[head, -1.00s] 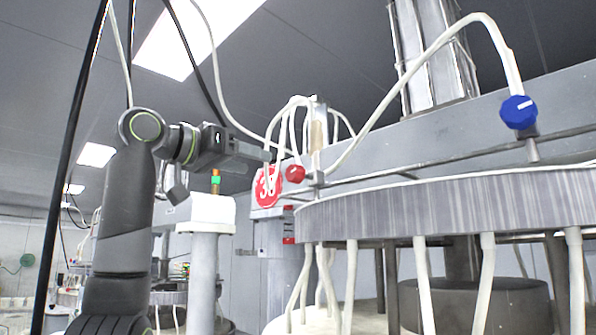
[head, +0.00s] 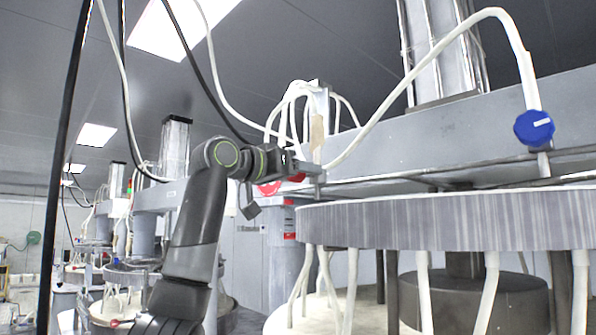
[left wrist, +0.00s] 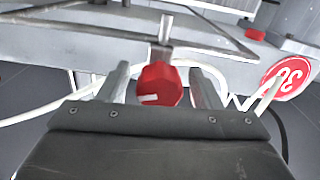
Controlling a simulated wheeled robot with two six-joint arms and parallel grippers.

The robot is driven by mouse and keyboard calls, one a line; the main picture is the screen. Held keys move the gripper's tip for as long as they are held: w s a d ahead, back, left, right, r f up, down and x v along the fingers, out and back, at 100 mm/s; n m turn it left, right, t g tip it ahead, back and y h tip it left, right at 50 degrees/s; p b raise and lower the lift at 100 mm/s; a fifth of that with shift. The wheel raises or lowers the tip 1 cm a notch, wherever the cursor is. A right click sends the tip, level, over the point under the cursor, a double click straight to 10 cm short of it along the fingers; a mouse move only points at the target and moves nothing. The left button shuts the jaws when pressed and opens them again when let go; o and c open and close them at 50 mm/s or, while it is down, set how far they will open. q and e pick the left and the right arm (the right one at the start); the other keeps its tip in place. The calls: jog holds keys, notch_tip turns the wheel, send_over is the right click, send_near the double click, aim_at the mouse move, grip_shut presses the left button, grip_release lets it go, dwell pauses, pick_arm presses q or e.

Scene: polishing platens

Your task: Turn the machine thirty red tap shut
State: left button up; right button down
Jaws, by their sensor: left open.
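The red tap (left wrist: 158,86) shows in the left wrist view on a grey metal rail, with a short white mark on its face. My left gripper (left wrist: 160,84) is open, with one finger on each side of the tap. Small gaps seem to show between the fingers and the tap. In the head view my left gripper (head: 308,168) is at the tap and mostly covers it. The red sign with the white number 30 (left wrist: 286,77) is to the right of the tap in the wrist view. My right gripper is not in view.
A blue tap (head: 534,127) hangs on a white hose at the right. The large round ribbed platen (head: 450,222) is below the rail. White hoses (left wrist: 50,103) run near the gripper in the wrist view. Black cables (head: 72,110) hang at the left.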

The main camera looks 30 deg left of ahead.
pick_arm(q)
jog(key=shift+c, duration=0.3)
jog(key=c, duration=0.9)
jog(key=shift+c, duration=0.2)
jog(key=shift+n, duration=0.3)
jog(key=n+b, duration=0.2)
jog(key=n, duration=0.4)
jog(key=n+b, duration=0.1)
jog(key=n, duration=0.3)
jog(key=shift+a+f+n+b, duration=0.1)
jog(key=shift+n+b, duration=0.55)
jog(key=shift+n, duration=0.95)
